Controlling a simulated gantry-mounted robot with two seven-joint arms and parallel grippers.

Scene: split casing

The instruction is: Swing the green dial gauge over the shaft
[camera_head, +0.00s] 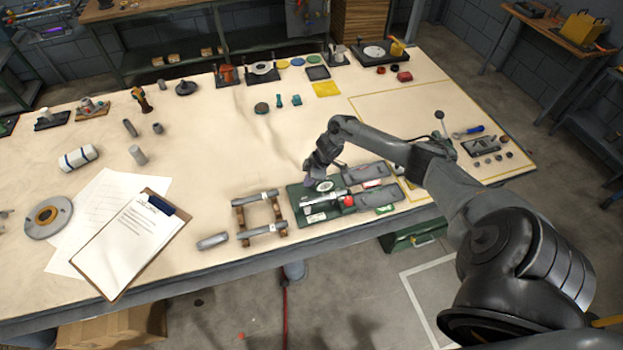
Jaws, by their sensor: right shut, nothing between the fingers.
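A small round white dial face (324,185), which looks like the dial gauge, sits over the green casing base (315,216) near the table's front edge. Its green body is hard to tell from the green base. A silver shaft (326,198) seems to lie along the base, just on the near side of the dial. My right gripper (310,178) is shut and empty, pointing down close beside the dial's upper left; I cannot tell whether it touches. My left gripper is not in view.
A wooden rack with silver rods (258,215) stands left of the base. A clipboard (130,240) lies further left. The table's middle is mostly clear.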

